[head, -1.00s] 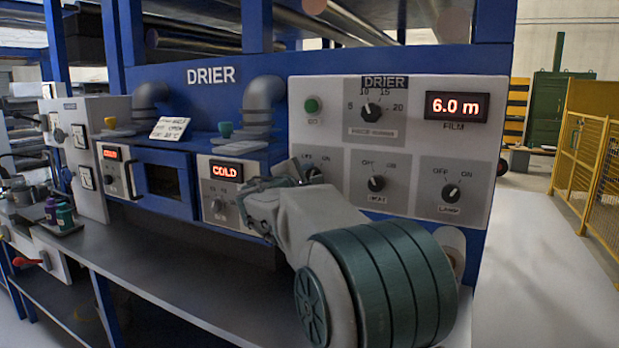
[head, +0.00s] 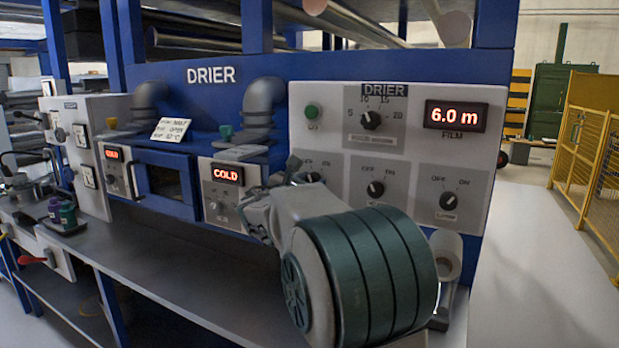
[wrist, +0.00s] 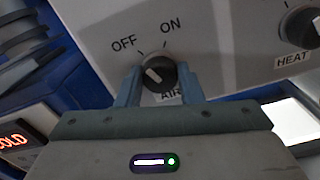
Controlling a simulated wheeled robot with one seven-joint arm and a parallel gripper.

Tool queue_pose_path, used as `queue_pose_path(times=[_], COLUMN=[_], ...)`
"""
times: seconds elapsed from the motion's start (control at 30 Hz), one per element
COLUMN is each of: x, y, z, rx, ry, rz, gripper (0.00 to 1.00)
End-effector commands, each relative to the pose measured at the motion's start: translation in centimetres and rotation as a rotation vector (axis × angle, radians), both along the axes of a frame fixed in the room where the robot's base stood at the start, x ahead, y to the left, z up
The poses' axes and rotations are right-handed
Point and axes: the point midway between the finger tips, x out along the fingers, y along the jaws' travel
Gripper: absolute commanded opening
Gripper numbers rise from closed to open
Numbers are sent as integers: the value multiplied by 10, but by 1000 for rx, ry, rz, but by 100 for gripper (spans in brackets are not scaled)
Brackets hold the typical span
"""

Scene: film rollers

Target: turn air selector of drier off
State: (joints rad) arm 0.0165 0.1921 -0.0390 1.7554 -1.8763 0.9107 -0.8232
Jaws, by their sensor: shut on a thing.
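The air selector (wrist: 160,75) is a round dark knob with a white pointer on the grey drier panel, with OFF at upper left, ON at upper right and AIR below. My gripper (wrist: 160,82) is shut on it, one finger on each side. The white pointer slants to the upper left, towards the OFF mark. In the head view the air selector (head: 312,177) is partly hidden behind my gripper (head: 301,173), and its pointer cannot be read there.
The heat knob (head: 376,188) is to the right of the air selector, and a lower knob (head: 449,201) is further right. A timer knob (head: 371,120) and green button (head: 312,111) are above. A display (head: 228,175) reads COLD. The dark bench (head: 200,270) lies below.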

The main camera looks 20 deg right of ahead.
Motion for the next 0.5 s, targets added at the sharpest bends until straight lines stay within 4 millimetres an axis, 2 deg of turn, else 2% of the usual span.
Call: queue_pose_path(times=[0.5], x=[-1], y=[-1], z=[-4], rx=[-77], ry=[108], rz=[-3], gripper=[11])
